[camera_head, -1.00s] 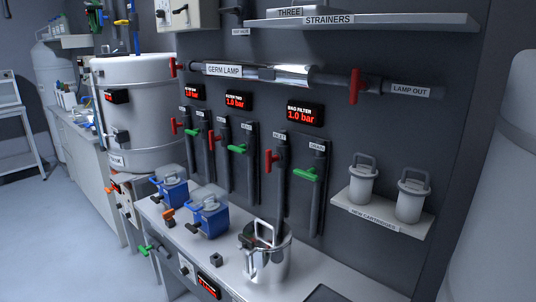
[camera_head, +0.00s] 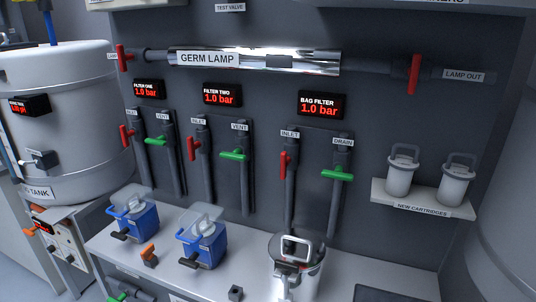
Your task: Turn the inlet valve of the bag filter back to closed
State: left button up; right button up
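The bag filter's inlet valve has a red handle (camera_head: 284,164) under the INLET label on the dark wall panel. The handle stands upright, roughly along its vertical pipe (camera_head: 290,205). To its right is the green drain valve handle (camera_head: 337,173), lying crosswise. The display above (camera_head: 320,105) reads BAG FILTER 1.0 bar. Below, the metal bag filter pot (camera_head: 310,280) with a lid handle stands on the bench, partly cut off by the bottom edge. Neither of my grippers is in view.
Two filter housings with blue bodies, one left (camera_head: 137,218) and one nearer (camera_head: 203,240), stand on the bench (camera_head: 360,272). Other red and green valves line the wall to the left. A shelf (camera_head: 425,205) holds two new cartridges. A germ lamp tube (camera_head: 270,61) runs above.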

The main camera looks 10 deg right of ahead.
aim_at(286, 160)
jog(key=i+j+z, duration=0.2)
jog(key=j, duration=0.45)
jog(key=j+z, duration=0.15)
jog(key=j, duration=0.45)
